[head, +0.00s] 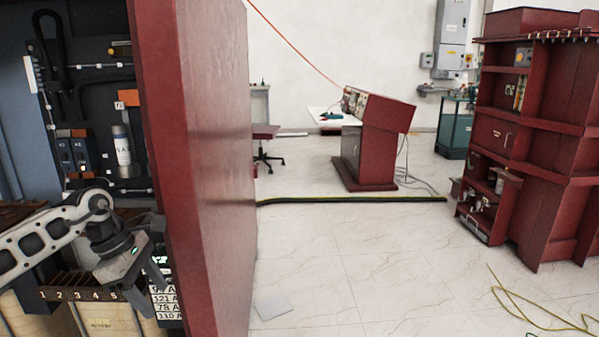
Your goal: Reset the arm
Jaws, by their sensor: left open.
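My left gripper (160,282) shows at the lower left of the head view, at the end of my grey and white left arm. It is open, with its fingers pointing down and to the right. It is in front of a numbered slotted rack (80,293) and beside a stack of labels with numbers (167,303). I cannot tell whether it touches either. No object shows between its fingers. My right gripper is out of view.
A tall red panel (205,160) stands just right of my left arm. Tools hang on a dark board (85,90) behind the arm.

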